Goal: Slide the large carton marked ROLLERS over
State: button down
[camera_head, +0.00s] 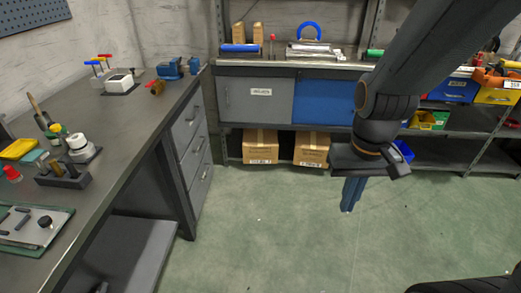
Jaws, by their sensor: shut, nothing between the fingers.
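Two brown cartons sit side by side on the low shelf under the back bench. The left carton (260,142) has a white label low on its front, and so does the right carton (311,147). The print is too small to read, so I cannot tell which one is marked ROLLERS. My gripper (349,208) points down with its blue fingers together and empty. In the picture it is to the right of and lower than both cartons, apart from them. My arm may hide what stands just right of the right carton.
A grey workbench (125,112) with drawers (193,140) runs along the left. Grey and blue cabinet doors (322,101) are above the cartons. A blue bin (404,150) is right of my wrist. The green floor (270,220) before the cartons is clear.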

aim_at(259, 145)
jog(key=i, duration=1.75)
jog(key=u, duration=1)
